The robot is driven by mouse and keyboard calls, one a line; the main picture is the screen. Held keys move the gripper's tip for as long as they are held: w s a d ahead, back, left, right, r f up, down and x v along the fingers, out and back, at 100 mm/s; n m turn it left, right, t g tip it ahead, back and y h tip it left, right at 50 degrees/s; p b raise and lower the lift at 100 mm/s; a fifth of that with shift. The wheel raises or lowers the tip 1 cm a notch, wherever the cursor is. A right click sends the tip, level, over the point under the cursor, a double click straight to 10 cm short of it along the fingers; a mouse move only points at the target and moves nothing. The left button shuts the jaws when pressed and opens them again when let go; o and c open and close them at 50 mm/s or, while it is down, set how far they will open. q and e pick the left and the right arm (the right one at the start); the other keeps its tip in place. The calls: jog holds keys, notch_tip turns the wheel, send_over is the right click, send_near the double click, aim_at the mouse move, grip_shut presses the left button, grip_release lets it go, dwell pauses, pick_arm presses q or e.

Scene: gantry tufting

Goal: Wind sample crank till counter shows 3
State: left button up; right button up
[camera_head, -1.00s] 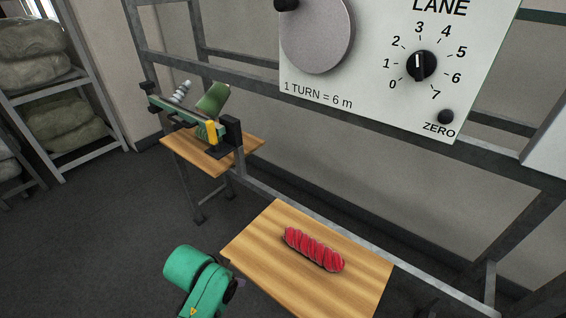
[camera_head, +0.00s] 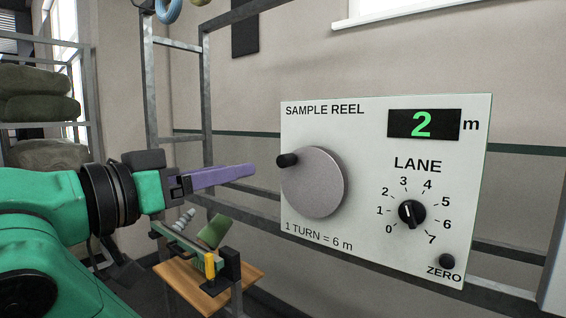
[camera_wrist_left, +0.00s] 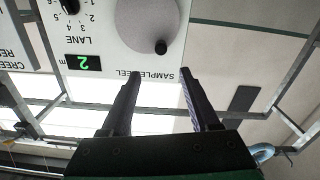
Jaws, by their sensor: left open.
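The sample reel panel (camera_head: 360,235) is a white board on the gantry frame. Its grey round crank disc (camera_head: 318,185) carries a black knob (camera_head: 287,160) at its upper left edge. The green counter (camera_head: 423,124) reads 2 m; it also shows upside down in the left wrist view (camera_wrist_left: 83,63). My left gripper (camera_head: 254,170) is beside the panel, its purple fingers pointing at the knob with a small gap in the picture. In the left wrist view its fingers (camera_wrist_left: 128,74) are spread and empty, with the knob (camera_wrist_left: 161,47) beyond them. My right gripper is not in view.
A lane dial (camera_head: 411,213) and a black zero button (camera_head: 447,261) sit on the panel's right side. A small wooden shelf (camera_head: 185,279) with a clamp-like device stands below my left arm. Metal frame bars run behind the panel. A rack with sacks (camera_head: 40,107) stands far left.

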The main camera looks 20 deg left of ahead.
aim_at(280, 161)
pick_arm(q)
jog(key=p+x, duration=0.5)
jog(key=r+p+x, duration=0.1)
jog(key=p+x, duration=0.1)
jog(key=x, duration=0.1)
jog(key=shift+a, duration=0.1)
jog(key=x, duration=0.4)
jog(key=f+p+x, duration=0.1)
jog(key=x, duration=0.1)
jog(key=shift+w, duration=0.15)
grip_shut()
dwell(0.5)
